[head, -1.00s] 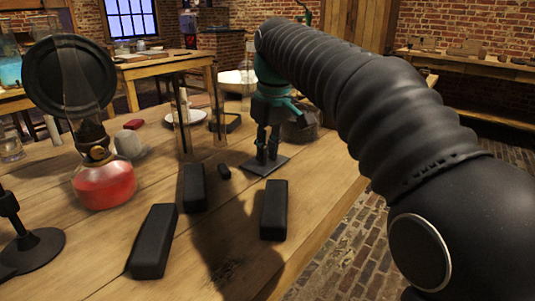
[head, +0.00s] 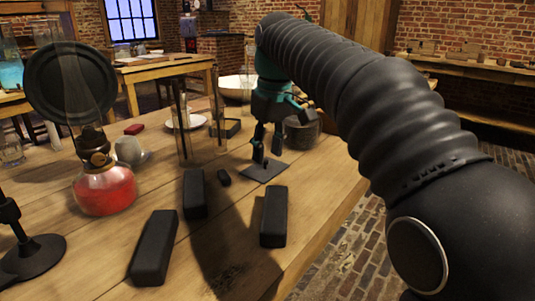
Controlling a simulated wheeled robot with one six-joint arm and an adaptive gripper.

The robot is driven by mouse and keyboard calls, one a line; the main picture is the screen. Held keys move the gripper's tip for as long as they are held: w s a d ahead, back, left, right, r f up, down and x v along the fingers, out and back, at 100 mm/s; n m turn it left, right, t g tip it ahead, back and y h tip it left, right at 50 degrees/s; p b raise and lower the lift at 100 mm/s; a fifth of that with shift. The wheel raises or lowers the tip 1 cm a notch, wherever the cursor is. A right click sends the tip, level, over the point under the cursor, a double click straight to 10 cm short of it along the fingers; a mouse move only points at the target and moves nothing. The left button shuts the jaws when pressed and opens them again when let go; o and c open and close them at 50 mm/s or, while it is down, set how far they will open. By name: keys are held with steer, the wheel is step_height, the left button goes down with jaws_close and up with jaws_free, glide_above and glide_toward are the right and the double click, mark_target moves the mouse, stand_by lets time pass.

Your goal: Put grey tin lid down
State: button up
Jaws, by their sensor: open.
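The grey tin lid (head: 266,174) is a dark, flat, square plate. It lies on the wooden table, right of the middle of the table's width, near its right edge. My gripper (head: 267,152) is just above it, pointing down with its fingers spread apart. The fingertips are close over the lid; whether one still touches it I cannot tell. Nothing shows between the fingers.
Several black blocks, including one at the front (head: 154,247) and one to the right (head: 273,217), lie nearer. A dark round pot (head: 302,134) stands right of my gripper. Glass panes, a white dish (head: 186,121) and a red-filled lamp (head: 104,190) stand left.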

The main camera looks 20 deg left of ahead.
mark_target(272, 172)
step_height(272, 172, up, 10)
steer(key=d+p, duration=0.1)
steer(key=p, duration=0.2)
steer(key=shift+s, duration=0.3)
steer(key=shift+d, duration=0.1)
steer(key=s+d+f+m+t, duration=0.1)
steer(key=s+d+f+m, duration=0.2)
steer(key=d, duration=0.6)
steer(key=s+d+f+m+t, duration=0.1)
steer(key=s+d+f+m, duration=0.2)
steer(key=d, duration=0.6)
steer(key=s+d+f+m+t, duration=0.1)
steer(key=s+d+f+m, duration=0.1)
steer(key=s+d+f, duration=0.4)
steer(key=s+d+f+m+t+h, duration=0.1)
steer(key=s+d+f+m, duration=0.2)
steer(key=s+d+f, duration=0.2)
steer(key=s+f, duration=0.3)
steer(key=f, duration=0.3)
steer(key=shift+s+d+f+t, duration=0.2)
steer(key=shift+s+d+t, duration=0.2)
